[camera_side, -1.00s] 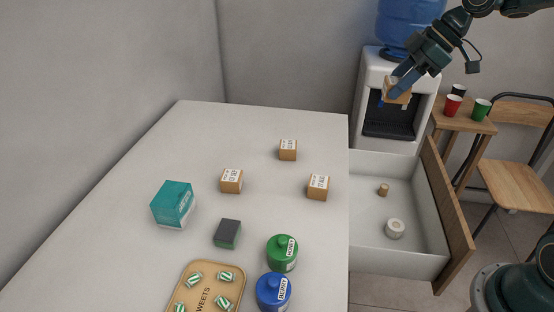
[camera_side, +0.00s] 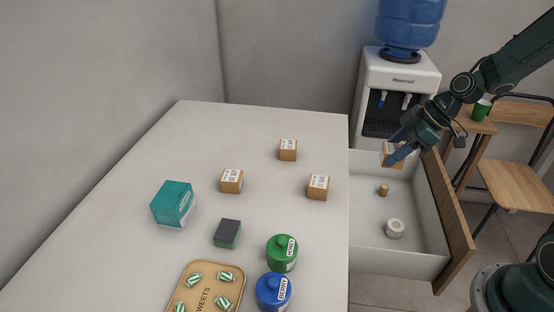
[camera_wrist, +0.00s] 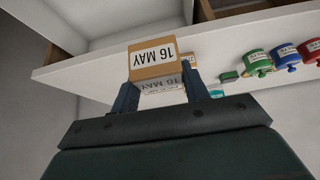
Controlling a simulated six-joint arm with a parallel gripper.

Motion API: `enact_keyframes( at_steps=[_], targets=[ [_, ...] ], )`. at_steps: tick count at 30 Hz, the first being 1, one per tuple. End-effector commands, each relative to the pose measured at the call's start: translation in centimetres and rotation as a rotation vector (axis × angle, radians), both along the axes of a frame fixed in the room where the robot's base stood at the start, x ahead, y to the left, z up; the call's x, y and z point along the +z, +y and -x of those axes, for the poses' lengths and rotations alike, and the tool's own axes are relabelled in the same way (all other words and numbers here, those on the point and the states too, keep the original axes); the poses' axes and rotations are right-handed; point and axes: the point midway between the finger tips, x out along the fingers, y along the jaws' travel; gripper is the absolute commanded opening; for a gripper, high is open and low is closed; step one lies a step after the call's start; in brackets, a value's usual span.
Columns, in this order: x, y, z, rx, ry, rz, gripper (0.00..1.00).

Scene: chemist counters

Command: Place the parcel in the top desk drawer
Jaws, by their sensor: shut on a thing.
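My gripper (camera_side: 396,152) is shut on a small brown parcel (camera_side: 393,159) with a white label. In the wrist view the parcel (camera_wrist: 153,58) sits between the fingers and its label reads "16 MAY". The desk drawer (camera_side: 437,215) is pulled open on the right of the desk, with a white inside and a wooden front. The parcel is at the drawer's back end; in the side view I cannot tell how high it is above the drawer floor. A small cork-coloured piece (camera_side: 384,190) and a white roll (camera_side: 395,228) lie in the drawer.
The desk top (camera_side: 260,120) holds three similar parcels, one nearest the drawer (camera_side: 318,187), a teal box (camera_side: 173,204), a dark sponge (camera_side: 228,233), a green jar (camera_side: 282,253), a blue jar (camera_side: 273,291) and a sweets tray (camera_side: 237,297). A water dispenser (camera_side: 402,72) stands behind the drawer.

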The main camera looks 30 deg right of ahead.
Motion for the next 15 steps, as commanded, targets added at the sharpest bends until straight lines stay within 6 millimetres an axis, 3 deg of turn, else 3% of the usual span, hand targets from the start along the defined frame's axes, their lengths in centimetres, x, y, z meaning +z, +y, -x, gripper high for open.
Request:
enact_keyframes(
  at_steps=[6,15],
  targets=[
    [-5.2,0.1,0.1,0.001,0.006,-0.003,0.21],
    [-10.8,0.1,0.1,0.000,0.004,-0.001,0.21]
  ],
)
